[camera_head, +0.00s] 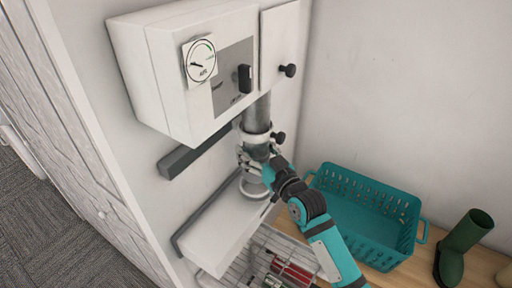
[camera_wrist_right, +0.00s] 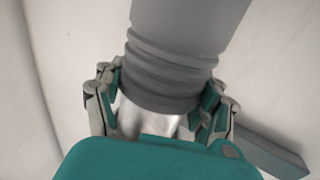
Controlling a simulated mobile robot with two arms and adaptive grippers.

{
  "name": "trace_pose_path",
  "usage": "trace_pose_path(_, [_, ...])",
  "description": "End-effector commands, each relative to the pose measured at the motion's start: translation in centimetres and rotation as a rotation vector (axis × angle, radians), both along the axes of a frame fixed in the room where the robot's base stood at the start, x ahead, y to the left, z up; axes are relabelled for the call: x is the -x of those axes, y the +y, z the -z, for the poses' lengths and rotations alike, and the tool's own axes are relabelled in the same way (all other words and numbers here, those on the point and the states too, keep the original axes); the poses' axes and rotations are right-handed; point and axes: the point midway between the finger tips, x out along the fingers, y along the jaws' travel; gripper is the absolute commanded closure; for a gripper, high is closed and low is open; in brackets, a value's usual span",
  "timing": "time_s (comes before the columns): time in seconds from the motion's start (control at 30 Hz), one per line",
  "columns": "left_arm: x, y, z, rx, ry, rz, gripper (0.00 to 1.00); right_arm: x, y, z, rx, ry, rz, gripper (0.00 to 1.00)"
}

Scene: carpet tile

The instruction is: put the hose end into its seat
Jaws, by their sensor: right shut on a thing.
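The grey hose (camera_head: 258,110) hangs down from under the white wall cabinet; a pale collar sits around it lower down. My right gripper (camera_head: 258,160) is shut around the hose's lower end, just above the white ledge. In the right wrist view, the fingers of my right gripper (camera_wrist_right: 160,110) sit on both sides of the hose end (camera_wrist_right: 150,120), which is bright metal below the dark ribbed hose (camera_wrist_right: 190,50). A pale ring (camera_head: 252,188), which looks like the seat, is on the ledge below the gripper. The gripper partly hides the gap between them. My left gripper is out of view.
The white cabinet (camera_head: 165,75) carries a gauge (camera_head: 200,60) and black knobs. The white ledge (camera_head: 212,230) juts out below. A teal basket (camera_head: 365,215) and a green boot (camera_head: 460,245) stand at right.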

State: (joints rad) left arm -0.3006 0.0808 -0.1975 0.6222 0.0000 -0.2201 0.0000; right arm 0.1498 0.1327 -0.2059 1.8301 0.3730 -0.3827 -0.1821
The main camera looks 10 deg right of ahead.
Motion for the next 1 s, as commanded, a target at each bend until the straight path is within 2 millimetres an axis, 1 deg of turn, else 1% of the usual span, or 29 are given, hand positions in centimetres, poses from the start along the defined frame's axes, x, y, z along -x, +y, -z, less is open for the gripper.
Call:
trace_pose_path(0.03, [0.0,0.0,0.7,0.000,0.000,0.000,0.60,0.0,0.0,0.8,0.001,-0.001,0.000,0.67])
trace_pose_path(0.23, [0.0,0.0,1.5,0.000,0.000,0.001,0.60,0.0,0.0,1.9,0.000,-0.003,0.000,0.67])
trace_pose_path(0.8, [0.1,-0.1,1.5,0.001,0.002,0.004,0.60,0.0,0.0,2.0,0.000,-0.003,0.000,0.67])
trace_pose_path(1.0, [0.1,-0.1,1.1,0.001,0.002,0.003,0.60,0.0,0.0,1.9,0.000,-0.002,0.000,0.67])
